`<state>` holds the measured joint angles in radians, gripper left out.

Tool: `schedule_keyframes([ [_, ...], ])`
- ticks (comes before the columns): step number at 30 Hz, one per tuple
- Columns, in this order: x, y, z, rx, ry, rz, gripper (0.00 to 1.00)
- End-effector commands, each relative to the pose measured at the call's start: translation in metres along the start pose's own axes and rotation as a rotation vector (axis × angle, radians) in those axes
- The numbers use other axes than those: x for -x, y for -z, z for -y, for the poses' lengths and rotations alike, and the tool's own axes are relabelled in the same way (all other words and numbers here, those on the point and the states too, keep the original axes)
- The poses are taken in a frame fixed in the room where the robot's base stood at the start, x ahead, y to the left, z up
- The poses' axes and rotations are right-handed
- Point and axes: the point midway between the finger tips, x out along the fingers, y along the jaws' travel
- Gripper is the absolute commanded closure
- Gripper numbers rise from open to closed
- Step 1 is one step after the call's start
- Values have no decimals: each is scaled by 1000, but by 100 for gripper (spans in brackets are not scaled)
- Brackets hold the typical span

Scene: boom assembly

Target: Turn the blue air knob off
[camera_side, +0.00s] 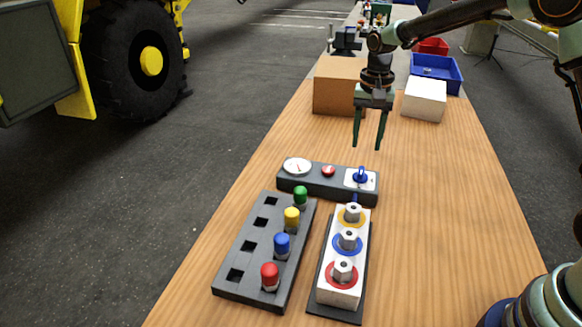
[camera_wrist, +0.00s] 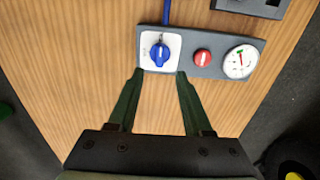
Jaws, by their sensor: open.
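The blue air knob (camera_side: 361,175) sits on a white plate at the right end of a dark grey panel (camera_side: 312,184). In the wrist view the blue knob (camera_wrist: 159,52) is at the panel's left end, its handle pointing roughly up and down in the picture. The panel also has a red button (camera_wrist: 202,57) and a round gauge (camera_wrist: 240,62). My gripper (camera_side: 369,147) is open and empty, pointing down above and behind the panel. In the wrist view its two fingertips (camera_wrist: 159,73) lie on either side of the knob's near edge, apart from it.
A dark rack (camera_side: 229,255) with green, yellow, blue and red pegs stands in front of the panel. Beside it is a white block (camera_side: 332,292) with ringed metal fittings. A cardboard box (camera_side: 335,88), white box (camera_side: 424,101) and blue bin (camera_side: 450,75) stand behind. The table's right side is clear.

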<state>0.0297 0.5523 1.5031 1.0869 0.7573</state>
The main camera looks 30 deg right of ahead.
Motion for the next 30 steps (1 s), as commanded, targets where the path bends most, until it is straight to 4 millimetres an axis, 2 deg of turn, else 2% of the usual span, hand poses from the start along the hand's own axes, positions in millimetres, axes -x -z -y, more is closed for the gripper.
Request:
schedule_keyframes([
  [1,-12,-1,-1,1,-4,4,50],
  [6,-43,-1,-1,1,-3,3,50],
  [12,-69,-1,0,2,-1,1,50],
  [18,-79,0,0,2,0,0,50],
  [25,-79,0,0,2,1,-1,50],
  [26,-79,0,0,2,0,0,54],
  [27,-79,0,0,2,0,0,69],
  [29,-79,0,0,2,0,0,92],
  [30,-79,0,0,2,0,0,100],
])
